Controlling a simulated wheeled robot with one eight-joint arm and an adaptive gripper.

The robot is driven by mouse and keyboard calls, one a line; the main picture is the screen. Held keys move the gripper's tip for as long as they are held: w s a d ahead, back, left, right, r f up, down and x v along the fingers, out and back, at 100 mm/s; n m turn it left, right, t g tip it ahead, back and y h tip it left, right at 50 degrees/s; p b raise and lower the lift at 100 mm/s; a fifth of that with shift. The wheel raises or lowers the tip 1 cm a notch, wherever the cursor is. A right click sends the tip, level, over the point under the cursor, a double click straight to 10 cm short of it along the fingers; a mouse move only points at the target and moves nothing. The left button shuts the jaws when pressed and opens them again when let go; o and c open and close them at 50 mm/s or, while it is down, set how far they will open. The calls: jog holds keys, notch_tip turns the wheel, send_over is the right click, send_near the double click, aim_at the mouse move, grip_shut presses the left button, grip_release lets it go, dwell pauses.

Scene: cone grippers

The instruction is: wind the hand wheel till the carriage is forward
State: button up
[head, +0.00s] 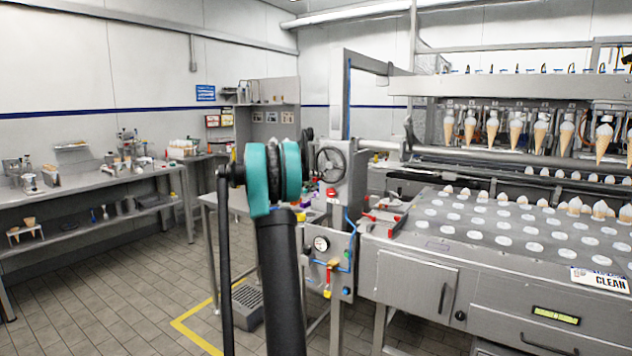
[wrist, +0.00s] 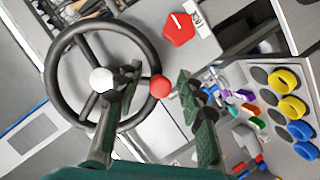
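The hand wheel (wrist: 62,38) has a black rim, spokes and a white hub; it fills the left of the wrist view. A red knob (wrist: 161,87) sits on its right rim. My gripper (wrist: 157,79) is open, its two green-padded fingers on either side of the knob in the picture. The left finger overlaps the wheel; I see no clear contact. In the head view the wheel (head: 331,148) is on a grey panel, and my arm hides the gripper. A row of cones hangs from holders on what looks like the carriage (head: 520,104) above the perforated plate.
A red pentagonal dial (wrist: 178,28) is beside the wheel. Yellow and blue rings (wrist: 290,107) and small coloured parts lie to the right. A gauge panel (head: 325,250) is below the wheel.

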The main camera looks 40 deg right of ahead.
grip_shut()
jog(key=shift+w+r, duration=0.1)
dwell(0.4)
